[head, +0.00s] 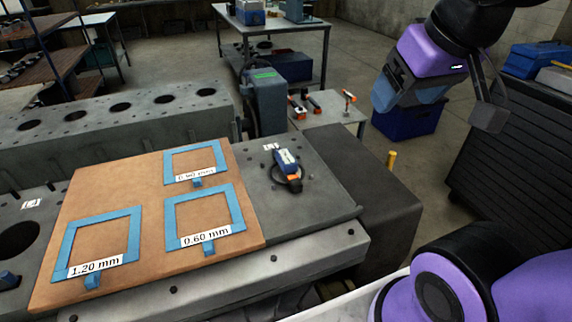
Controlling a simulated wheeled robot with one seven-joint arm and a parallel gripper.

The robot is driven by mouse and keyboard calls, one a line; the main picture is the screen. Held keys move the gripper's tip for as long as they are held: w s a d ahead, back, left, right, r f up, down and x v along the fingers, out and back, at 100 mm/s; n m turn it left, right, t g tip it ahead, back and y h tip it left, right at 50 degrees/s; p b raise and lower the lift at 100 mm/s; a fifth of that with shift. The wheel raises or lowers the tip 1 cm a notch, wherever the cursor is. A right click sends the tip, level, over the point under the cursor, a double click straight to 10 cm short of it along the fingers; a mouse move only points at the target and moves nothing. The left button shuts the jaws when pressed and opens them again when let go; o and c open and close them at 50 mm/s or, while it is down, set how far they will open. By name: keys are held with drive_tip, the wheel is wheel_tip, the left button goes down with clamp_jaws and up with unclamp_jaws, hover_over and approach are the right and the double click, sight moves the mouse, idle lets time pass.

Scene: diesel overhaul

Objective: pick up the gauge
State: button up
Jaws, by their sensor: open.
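The gauge (287,163) appears to be the small blue-and-white device with a dark round end and orange parts. It lies on the grey metal plate (325,198), right of the brown board. My gripper (389,92) is at the upper right, raised and well apart from the gauge. It is open, and I see nothing held in it. Its fingertips are seen from the side, so the gap between them is hard to make out.
A brown board (145,190) left of the gauge carries blue frames labelled 1.20 mm, 0.60 mm and probably 0.90 mm. A grey-green block (264,101) stands behind. A small table (342,110) holds orange-and-black tools. A dark cabinet (515,170) stands at right.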

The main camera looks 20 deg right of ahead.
drive_tip(key=w+a+f+g, duration=0.1)
drive_tip(key=w+f, duration=0.1)
drive_tip(key=w, duration=0.6)
drive_tip(key=g, duration=0.3)
approach(286, 156)
drive_tip(key=shift+s+d+f, duration=0.25)
drive_tip(key=shift+f, duration=0.3)
drive_tip(key=shift+w+a+f, duration=0.1)
drive_tip(key=shift+w+f, duration=0.1)
drive_tip(key=shift+f, duration=0.45)
drive_tip(key=shift+w+a+f, duration=0.1)
drive_tip(key=shift+w+f, duration=0.15)
drive_tip(key=shift+f, duration=1.45)
drive_tip(key=shift+w+d+f, duration=0.1)
drive_tip(key=shift+w+f, duration=0.15)
drive_tip(key=shift+f, duration=1.45)
drive_tip(key=shift+w+a+f, duration=0.1)
drive_tip(key=shift+w+f, duration=0.1)
drive_tip(key=shift+f, duration=1.45)
drive_tip(key=c, duration=1.2)
drive_tip(key=shift+c, duration=0.6)
drive_tip(key=shift+r, duration=0.15)
